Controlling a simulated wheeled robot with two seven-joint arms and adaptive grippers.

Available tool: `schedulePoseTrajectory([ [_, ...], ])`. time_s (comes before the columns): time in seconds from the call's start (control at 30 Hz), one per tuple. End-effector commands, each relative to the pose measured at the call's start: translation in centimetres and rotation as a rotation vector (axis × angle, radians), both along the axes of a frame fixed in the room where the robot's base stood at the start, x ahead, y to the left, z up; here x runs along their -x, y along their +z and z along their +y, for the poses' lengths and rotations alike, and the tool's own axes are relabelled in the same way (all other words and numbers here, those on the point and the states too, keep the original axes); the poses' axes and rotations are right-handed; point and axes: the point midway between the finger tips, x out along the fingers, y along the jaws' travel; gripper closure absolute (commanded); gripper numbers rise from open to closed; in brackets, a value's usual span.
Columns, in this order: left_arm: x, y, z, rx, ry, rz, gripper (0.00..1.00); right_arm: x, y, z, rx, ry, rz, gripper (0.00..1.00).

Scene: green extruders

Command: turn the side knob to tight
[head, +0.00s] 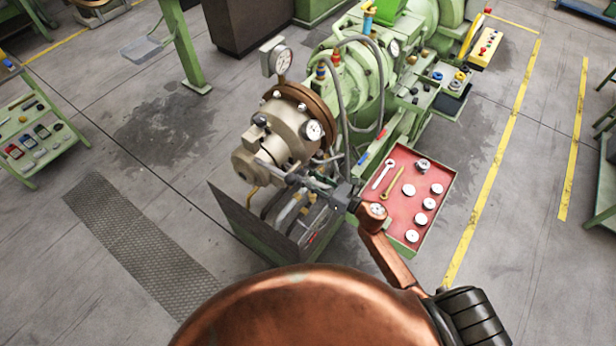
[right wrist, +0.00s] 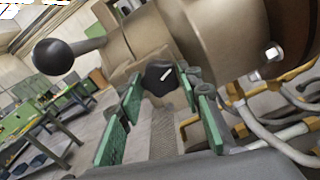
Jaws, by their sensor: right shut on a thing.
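My right gripper (head: 270,168) reaches the near side of the head. In the right wrist view, its green-padded fingers (right wrist: 165,108) stand on both sides of the knob, shut on it. I cannot make out the knob in the head view. My left gripper is not in view.
A black ball-ended lever (right wrist: 58,57) sticks out close to the right gripper. Pressure gauges (head: 313,131) and grey hoses are on the machine. A red tray (head: 437,172) with metal parts lies right of it. A tool cart (head: 35,135) stands left; floor between is clear.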

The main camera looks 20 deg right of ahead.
Motion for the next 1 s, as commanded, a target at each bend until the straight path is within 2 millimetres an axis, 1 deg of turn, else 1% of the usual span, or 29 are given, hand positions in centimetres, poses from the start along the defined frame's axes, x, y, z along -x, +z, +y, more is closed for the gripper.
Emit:
schedulePoseTrajectory([
  [0.03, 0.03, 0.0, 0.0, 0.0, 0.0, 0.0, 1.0, 0.0, 0.01, -0.02, 0.0, 0.0, 0.0, 0.85],
  [0.13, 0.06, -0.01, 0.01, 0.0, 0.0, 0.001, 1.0, 0.01, 0.01, -0.02, 0.0, 0.0, 0.0, 0.92],
  [0.47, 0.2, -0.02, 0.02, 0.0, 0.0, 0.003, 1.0, 0.01, 0.0, -0.02, -0.038, 0.0, 0.031, 0.92],
  [0.67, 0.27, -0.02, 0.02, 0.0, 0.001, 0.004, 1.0, 0.0, 0.02, -0.07, -0.132, -0.001, 0.104, 0.92],
  [1.0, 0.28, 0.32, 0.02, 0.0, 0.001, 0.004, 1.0, 0.0, 0.06, -0.03, -0.377, 0.0, 0.295, 0.92],
])
